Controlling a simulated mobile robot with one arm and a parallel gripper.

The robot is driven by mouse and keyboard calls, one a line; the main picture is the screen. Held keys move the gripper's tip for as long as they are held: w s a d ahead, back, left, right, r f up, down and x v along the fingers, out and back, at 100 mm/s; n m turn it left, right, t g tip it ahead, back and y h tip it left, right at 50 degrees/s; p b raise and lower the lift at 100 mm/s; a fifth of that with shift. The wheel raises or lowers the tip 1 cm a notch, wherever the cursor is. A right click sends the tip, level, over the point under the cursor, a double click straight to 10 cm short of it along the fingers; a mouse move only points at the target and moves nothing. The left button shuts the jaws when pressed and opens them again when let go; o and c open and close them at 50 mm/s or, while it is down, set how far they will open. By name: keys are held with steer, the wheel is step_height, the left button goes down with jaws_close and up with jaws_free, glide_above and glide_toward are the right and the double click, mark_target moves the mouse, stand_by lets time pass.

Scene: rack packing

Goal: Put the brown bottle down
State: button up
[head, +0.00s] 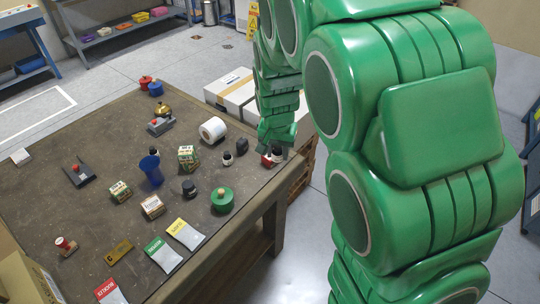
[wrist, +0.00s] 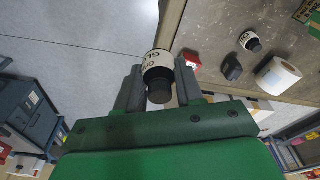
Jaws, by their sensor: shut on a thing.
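My gripper (wrist: 158,88) is shut on a small bottle (wrist: 158,66) with a white printed label and a dark cap, its cap end toward the wrist camera. I take it for the brown bottle, though its body colour is mostly hidden by the label. In the head view my gripper (head: 275,146) is at the right edge of the brown table (head: 110,130), with the bottle (head: 277,153) showing small between the fingers. I cannot tell whether the bottle touches the table top.
A red item (head: 266,160) is close beside the held bottle. A black block (head: 242,145), another white-labelled bottle (head: 227,159) and a white roll (head: 212,130) stand to the left. Boxes, a blue cup (head: 152,170) and a green round container (head: 222,199) crowd the middle. The left side is emptier.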

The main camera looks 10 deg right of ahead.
steer(key=shift+w+d+r, duration=0.15)
steer(key=shift+w+d, duration=0.25)
steer(key=shift+w, duration=0.3)
steer(key=w+f, duration=0.3)
steer(key=w, duration=0.1)
steer(key=w+f, duration=0.2)
steer(key=w, duration=0.2)
steer(key=w+a+f, duration=0.1)
steer(key=w+f, duration=0.2)
steer(key=w, duration=0.1)
steer(key=shift+a+f, duration=0.1)
steer(key=shift+f, duration=0.2)
steer(key=shift+w+f, duration=0.55)
steer(key=shift+f, duration=1.6)
steer(key=shift+f, duration=0.1)
steer(key=o, duration=1)
steer(key=shift+o, duration=0.2)
